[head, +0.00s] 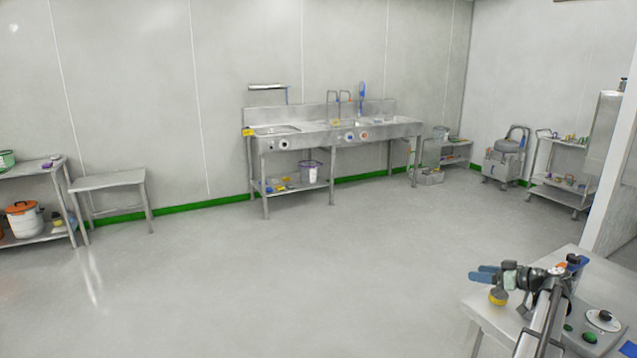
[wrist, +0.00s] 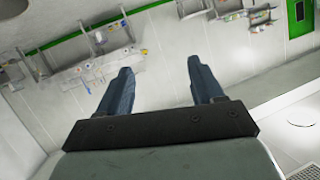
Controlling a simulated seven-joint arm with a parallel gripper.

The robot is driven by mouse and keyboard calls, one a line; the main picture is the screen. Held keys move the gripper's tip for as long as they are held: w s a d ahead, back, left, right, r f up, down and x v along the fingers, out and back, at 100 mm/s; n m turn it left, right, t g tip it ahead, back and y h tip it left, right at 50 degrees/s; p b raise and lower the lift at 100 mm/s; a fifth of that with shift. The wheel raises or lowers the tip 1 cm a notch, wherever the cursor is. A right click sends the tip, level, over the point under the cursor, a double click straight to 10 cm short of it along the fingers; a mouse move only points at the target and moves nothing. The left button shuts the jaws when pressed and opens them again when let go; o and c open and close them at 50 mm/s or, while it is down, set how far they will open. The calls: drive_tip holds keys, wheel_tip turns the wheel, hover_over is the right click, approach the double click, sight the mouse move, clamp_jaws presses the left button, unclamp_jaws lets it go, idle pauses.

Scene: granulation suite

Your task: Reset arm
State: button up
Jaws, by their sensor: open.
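My gripper (head: 484,275) is at the lower right of the head view, above the left part of a steel table. Its two blue fingers point left in that view. The wrist view shows the same gripper (wrist: 160,88) with its fingers apart and nothing between them. My arm runs from the bottom edge of the head view up to it.
The steel table (head: 482,307) also bears a white-topped round item (head: 603,320) and small green items. A long sink bench (head: 300,137) stands at the back wall. A small bare table (head: 108,181) and a shelf (head: 38,170) stand at left. The middle floor is clear.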

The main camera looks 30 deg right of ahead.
drive_tip(key=w+a+f+m+g+y, duration=0.1)
drive_tip(key=w+a+f+g, duration=0.3)
drive_tip(key=a+f, duration=0.7)
drive_tip(key=w+a+f+m+g+y, duration=0.15)
drive_tip(key=w+a+f, duration=0.35)
drive_tip(key=a+f, duration=0.6)
drive_tip(key=s+a+f+g, duration=0.1)
drive_tip(key=a+f+g, duration=0.1)
drive_tip(key=a+f, duration=0.65)
drive_tip(key=s+a+f+g, duration=0.1)
drive_tip(key=a+f+g, duration=0.3)
drive_tip(key=a, duration=0.7)
drive_tip(key=s+a+f+g+h, duration=0.1)
drive_tip(key=s+a+f+g, duration=0.1)
drive_tip(key=s+a+f, duration=0.5)
drive_tip(key=s+a+f+g, duration=0.3)
drive_tip(key=s+a+f, duration=0.25)
drive_tip(key=a, duration=0.45)
drive_tip(key=s+a+f+g+h, duration=0.2)
drive_tip(key=s+a, duration=0.1)
drive_tip(key=s, duration=0.6)
drive_tip(key=s+a+f+n+g+h, duration=0.1)
drive_tip(key=s+a+f+h, duration=0.1)
drive_tip(key=s, duration=0.8)
drive_tip(key=shift+a+g+h, duration=0.35)
drive_tip(key=shift+a+h, duration=0.3)
drive_tip(key=shift+a, duration=0.05)
